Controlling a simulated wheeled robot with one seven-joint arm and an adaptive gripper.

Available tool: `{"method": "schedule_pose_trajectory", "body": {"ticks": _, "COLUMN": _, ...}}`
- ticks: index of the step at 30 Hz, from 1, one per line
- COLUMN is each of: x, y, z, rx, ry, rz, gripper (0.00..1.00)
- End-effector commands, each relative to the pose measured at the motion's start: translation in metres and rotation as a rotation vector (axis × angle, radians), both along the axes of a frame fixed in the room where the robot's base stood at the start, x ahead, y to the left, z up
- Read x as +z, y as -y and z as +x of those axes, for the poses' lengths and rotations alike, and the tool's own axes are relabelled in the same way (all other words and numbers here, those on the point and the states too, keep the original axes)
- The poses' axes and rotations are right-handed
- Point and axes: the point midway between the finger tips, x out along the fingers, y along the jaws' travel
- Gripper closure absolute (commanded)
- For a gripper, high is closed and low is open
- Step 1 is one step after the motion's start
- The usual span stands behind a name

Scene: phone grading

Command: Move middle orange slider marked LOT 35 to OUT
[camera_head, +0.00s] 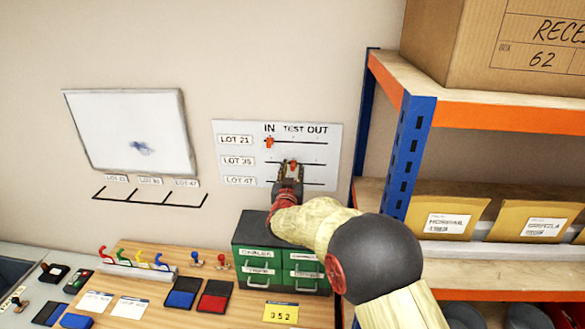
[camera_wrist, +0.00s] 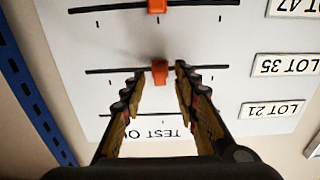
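A white wall board (camera_head: 225,175) has three horizontal tracks, labelled LOT 21, LOT 35 and LOT 47, under IN, TEST and OUT. The middle orange slider (camera_head: 293,164) on the LOT 35 track stands at about the TEST column. It also shows in the wrist view (camera_wrist: 160,73), where the board appears upside down. My gripper (camera_wrist: 158,76) is open at the board, one fingertip on each side of this slider with visible gaps. In the head view my gripper (camera_head: 291,169) partly covers the LOT 35 and LOT 47 tracks.
The LOT 21 slider (camera_head: 269,142) is at IN. The LOT 47 slider (camera_wrist: 157,5) is near mid-track. A green drawer cabinet (camera_head: 280,262) stands below my arm. A blue and orange shelf rack (camera_head: 407,150) is close on the right.

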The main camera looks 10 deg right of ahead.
Motion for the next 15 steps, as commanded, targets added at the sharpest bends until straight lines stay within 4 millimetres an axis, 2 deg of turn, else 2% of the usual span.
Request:
{"method": "schedule_pose_trajectory", "body": {"ticks": 11, "x": -0.0002, "y": 0.0018, "z": 0.0066, "rx": 0.001, "ry": 0.0, "rz": 0.0, "gripper": 0.7}}
{"method": "schedule_pose_trajectory", "body": {"ticks": 15, "x": -0.0002, "y": 0.0018, "z": 0.0065, "rx": 0.001, "ry": 0.0, "rz": 0.0, "gripper": 0.77}}
